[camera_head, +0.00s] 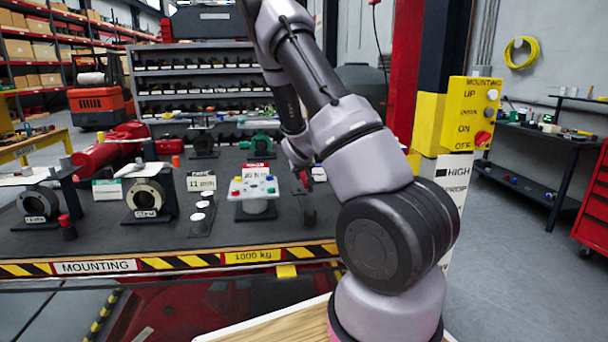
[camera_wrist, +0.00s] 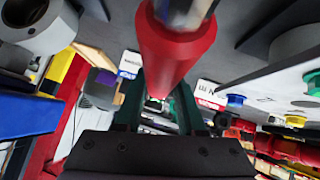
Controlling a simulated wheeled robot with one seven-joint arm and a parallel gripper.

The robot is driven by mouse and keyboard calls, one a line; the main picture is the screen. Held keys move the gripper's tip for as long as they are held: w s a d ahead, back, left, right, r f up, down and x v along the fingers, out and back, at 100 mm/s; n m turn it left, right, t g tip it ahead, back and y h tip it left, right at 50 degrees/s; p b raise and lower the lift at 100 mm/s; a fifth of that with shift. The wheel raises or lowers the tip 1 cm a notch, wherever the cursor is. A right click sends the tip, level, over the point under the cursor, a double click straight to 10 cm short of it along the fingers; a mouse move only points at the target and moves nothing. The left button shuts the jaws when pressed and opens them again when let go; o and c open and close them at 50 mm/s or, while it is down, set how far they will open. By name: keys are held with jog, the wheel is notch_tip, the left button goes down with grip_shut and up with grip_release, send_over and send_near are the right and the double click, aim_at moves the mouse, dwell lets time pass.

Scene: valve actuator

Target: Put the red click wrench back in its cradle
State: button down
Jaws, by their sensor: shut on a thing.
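My gripper (camera_wrist: 157,108) shows in the wrist view with its two dark green fingers around a red cylindrical handle with a silver collar, which I take to be the red click wrench (camera_wrist: 177,45). The handle rises toward the top of the picture, and its far end is cut off there. In the head view my arm comes down over the bench and its end is mostly hidden behind my own forearm. A small red and dark shape (camera_head: 304,182) shows there, too small to name. I cannot pick out the cradle for certain in either view.
The dark bench (camera_head: 100,243) has a yellow-black striped front edge. A white plate with coloured knobs (camera_head: 254,188) stands left of my arm's end. A yellow control box (camera_head: 470,113) is on the right.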

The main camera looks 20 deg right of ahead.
send_over(304, 206)
jog(key=shift+f, duration=2.85)
jog(key=shift+a+f, duration=0.1)
jog(key=shift+f, duration=1.05)
jog(key=shift+c, duration=2.1)
grip_release()
jog(key=shift+f, duration=0.1)
jog(key=shift+s, duration=0.1)
jog(key=v, duration=1)
jog(key=shift+s+r, duration=0.25)
jog(key=shift+r, duration=0.05)
jog(key=shift+a, duration=0.1)
